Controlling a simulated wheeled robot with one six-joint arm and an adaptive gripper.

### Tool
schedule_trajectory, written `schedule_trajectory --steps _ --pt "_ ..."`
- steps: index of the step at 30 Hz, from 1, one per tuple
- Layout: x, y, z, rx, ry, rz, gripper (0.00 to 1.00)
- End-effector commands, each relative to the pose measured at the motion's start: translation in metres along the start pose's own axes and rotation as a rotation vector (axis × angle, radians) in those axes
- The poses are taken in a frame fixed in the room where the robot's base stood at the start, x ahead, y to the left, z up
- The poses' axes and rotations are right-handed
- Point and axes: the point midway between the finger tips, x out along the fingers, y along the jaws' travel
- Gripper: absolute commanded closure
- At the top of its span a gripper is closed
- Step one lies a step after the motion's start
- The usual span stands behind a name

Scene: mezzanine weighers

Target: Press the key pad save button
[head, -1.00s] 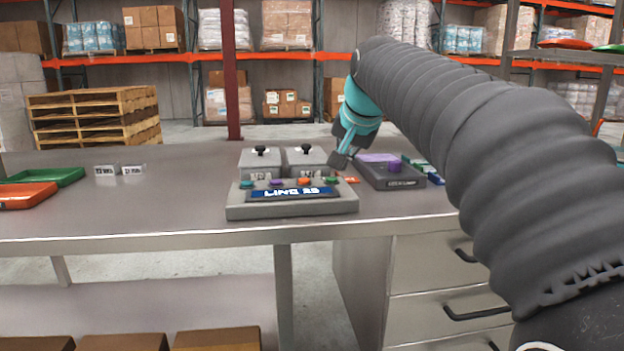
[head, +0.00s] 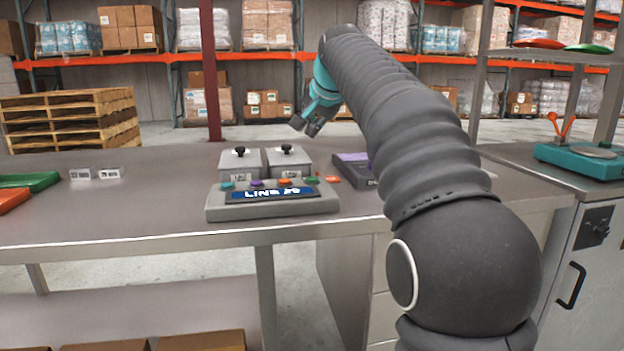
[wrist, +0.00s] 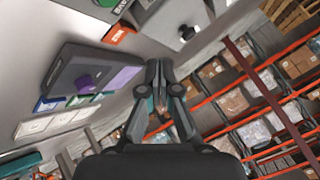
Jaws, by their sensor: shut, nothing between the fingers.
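A grey console (head: 272,207) stands near the table's front edge in the head view. It has a blue display (head: 272,194) and a row of teal, purple, orange and green buttons (head: 285,183) behind it. A dark, low device (head: 350,170) with a purple face lies to its right, partly hidden by my arm.
Two grey boxes with black knobs (head: 240,163) stand right behind the console. An orange tag (head: 332,179) lies beside it. Small white labelled blocks (head: 95,173) and a green tray (head: 30,181) are at left. A teal scale (head: 585,160) stands far right. The left-middle tabletop is clear.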

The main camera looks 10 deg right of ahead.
Motion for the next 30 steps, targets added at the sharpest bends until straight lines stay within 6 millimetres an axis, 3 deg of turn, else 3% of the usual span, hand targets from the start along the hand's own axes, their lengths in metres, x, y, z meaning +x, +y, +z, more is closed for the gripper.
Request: schedule_trajectory --steps 15,30 --pt "0.045 0.034 0.034 -0.001 0.0 0.0 1.0" --pt "0.056 0.042 0.042 -0.001 0.0 0.0 1.0"
